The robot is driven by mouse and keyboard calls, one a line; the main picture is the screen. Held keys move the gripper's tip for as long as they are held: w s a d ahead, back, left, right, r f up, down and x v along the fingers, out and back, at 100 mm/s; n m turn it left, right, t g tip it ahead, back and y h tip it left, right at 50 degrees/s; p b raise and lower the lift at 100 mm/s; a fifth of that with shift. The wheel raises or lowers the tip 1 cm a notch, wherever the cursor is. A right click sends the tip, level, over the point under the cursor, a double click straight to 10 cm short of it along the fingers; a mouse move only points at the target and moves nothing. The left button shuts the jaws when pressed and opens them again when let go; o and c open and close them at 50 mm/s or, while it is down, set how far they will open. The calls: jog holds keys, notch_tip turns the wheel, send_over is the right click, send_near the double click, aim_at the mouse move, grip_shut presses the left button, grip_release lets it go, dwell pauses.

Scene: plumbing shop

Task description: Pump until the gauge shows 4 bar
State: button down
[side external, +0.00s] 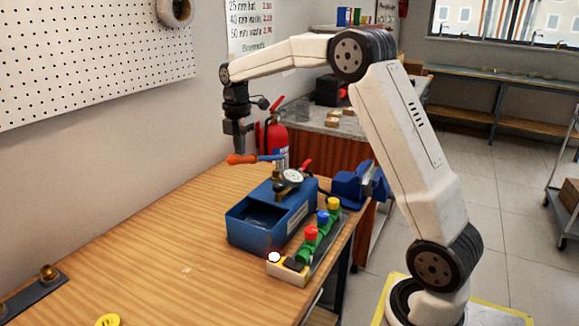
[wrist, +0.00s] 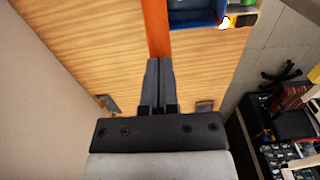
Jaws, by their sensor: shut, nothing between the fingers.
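The blue test pump (side external: 262,232), an open box, stands on the wooden bench. Its round white gauge (side external: 293,176) is on top; the needle is too small to read. The pump lever ends in an orange grip (side external: 241,159), roughly level and out to the left of the pump. The grip also shows in the wrist view (wrist: 157,28), with a corner of the blue box (wrist: 195,15). My gripper (side external: 238,150) points down at the grip, its fingers (wrist: 159,64) shut together with nothing between them. I cannot tell whether the fingertips touch the grip.
A rail of coloured valves (side external: 310,236) stands beside the pump at the bench's right edge. A blue vice (side external: 352,187) is behind it. A red fire extinguisher (side external: 274,138) stands beyond the bench. The wooden bench top (side external: 165,240) is mostly clear left of the pump.

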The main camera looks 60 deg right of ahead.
jog(key=shift+d+r, duration=0.2)
jog(key=shift+r, duration=0.85)
jog(key=shift+f, duration=0.1)
jog(key=shift+a+f, duration=1.1)
jog(key=shift+f, duration=5.35)
jog(key=r, duration=0.4)
jog(key=d+r, duration=0.1)
jog(key=r, duration=0.3)
jog(key=d+r, duration=0.1)
jog(key=r, duration=0.4)
jog(key=shift+f, duration=0.15)
jog(key=shift+d, duration=0.1)
jog(key=shift+r, duration=0.2)
